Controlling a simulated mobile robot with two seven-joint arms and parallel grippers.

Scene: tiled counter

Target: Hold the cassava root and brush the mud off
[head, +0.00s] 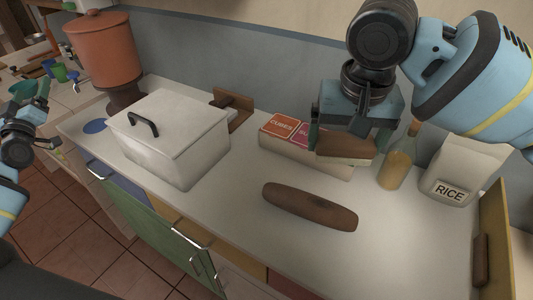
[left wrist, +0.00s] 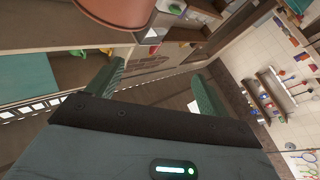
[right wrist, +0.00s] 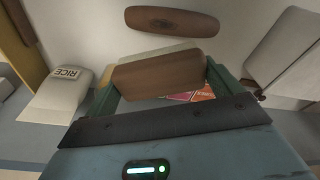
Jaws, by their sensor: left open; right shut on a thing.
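The cassava root (head: 310,206), long and brown with a dark muddy patch on top, lies on the counter in front of the cartons. It also shows in the right wrist view (right wrist: 172,21). My right gripper (head: 345,150) is shut on a brush with a brown wooden back (right wrist: 158,76) and pale bristles, held above the counter behind the root, apart from it. My left gripper (left wrist: 158,88) is open and empty, away at the left; in the head view it is at the left edge (head: 22,130).
A white lidded box (head: 170,145) stands left of the root. Boxes labelled CUBES (head: 281,125) stand behind it. An oil bottle (head: 396,165) and a RICE bag (head: 460,175) stand at the right. The counter around the root is clear. A terracotta dispenser (head: 100,48) stands at the back left.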

